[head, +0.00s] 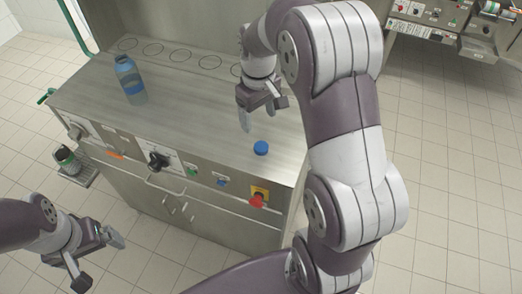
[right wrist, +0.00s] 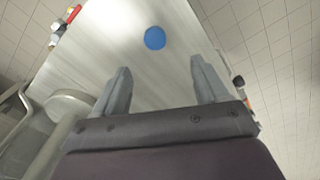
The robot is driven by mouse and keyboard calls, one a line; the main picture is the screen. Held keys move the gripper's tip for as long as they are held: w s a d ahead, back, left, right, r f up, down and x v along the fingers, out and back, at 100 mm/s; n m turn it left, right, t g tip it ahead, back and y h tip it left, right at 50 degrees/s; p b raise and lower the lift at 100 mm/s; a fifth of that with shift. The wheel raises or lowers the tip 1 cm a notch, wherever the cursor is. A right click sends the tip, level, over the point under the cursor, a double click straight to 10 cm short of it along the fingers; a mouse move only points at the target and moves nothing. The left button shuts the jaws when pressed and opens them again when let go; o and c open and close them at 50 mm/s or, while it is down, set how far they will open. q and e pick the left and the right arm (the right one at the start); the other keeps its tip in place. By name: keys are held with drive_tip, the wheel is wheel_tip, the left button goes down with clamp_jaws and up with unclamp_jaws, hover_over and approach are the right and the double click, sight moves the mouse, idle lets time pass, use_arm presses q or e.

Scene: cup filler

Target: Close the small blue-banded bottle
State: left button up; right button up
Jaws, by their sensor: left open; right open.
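The small blue-banded bottle (head: 131,82) stands upright at the left of the steel counter. It is translucent blue with a darker blue band, and I cannot tell for certain whether its mouth is open. A blue cap (head: 261,148) lies on the counter near its front right edge. The cap also shows in the right wrist view (right wrist: 155,38), beyond the fingertips. My right gripper (head: 262,115) is open and empty, above the counter and just behind the cap. Its fingers show in the right wrist view (right wrist: 161,78). My left gripper (head: 97,260) is open and empty, low in front of the counter.
The counter front carries a black knob (head: 158,160), drawer handles and a red emergency button (head: 257,200). A dark bottle (head: 66,158) stands on a small side shelf at the left. Ring marks line the back. The counter's middle is clear.

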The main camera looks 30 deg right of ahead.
hover_over(261, 146)
wheel_tip(261, 146, down, 7)
drive_tip(key=shift+a+f, duration=0.1)
idle(0.6)
drive_tip(key=shift+f, duration=0.15)
wheel_tip(261, 146, down, 4)
drive_tip(key=shift+r+p, duration=0.1)
drive_tip(key=shift+p, duration=0.45)
drive_tip(key=shift+w+f, duration=0.1)
drive_tip(key=shift+f, duration=0.45)
